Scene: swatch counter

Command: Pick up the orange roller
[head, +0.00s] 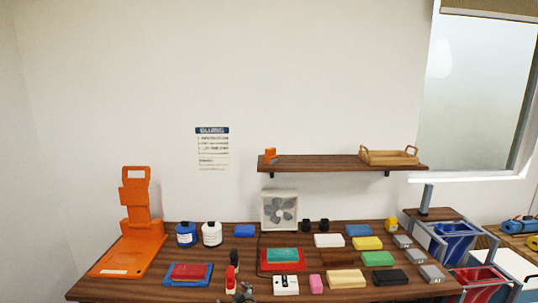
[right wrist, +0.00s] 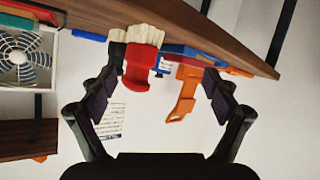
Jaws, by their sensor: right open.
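I cannot make out for certain which thing is the orange roller. A small orange object (head: 270,155) sits at the left end of the wall shelf. A yellow-orange piece (head: 533,242) shows at the far right edge, beside blue rolls. My right gripper (right wrist: 158,100) is open and empty in the right wrist view, where the scene appears upside down. A red-handled brush with pale bristles (right wrist: 140,62) shows beyond its fingers, and the orange stand (right wrist: 184,92) is farther back. My left gripper is not in view.
The orange stand (head: 140,215) is at the counter's left. Bottles (head: 198,234), a fan (head: 280,210), and several coloured blocks and trays crowd the counter (head: 140,291). The shelf (head: 330,163) holds a wooden tray (head: 388,156). Blue and red bins (head: 452,243) stand at right.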

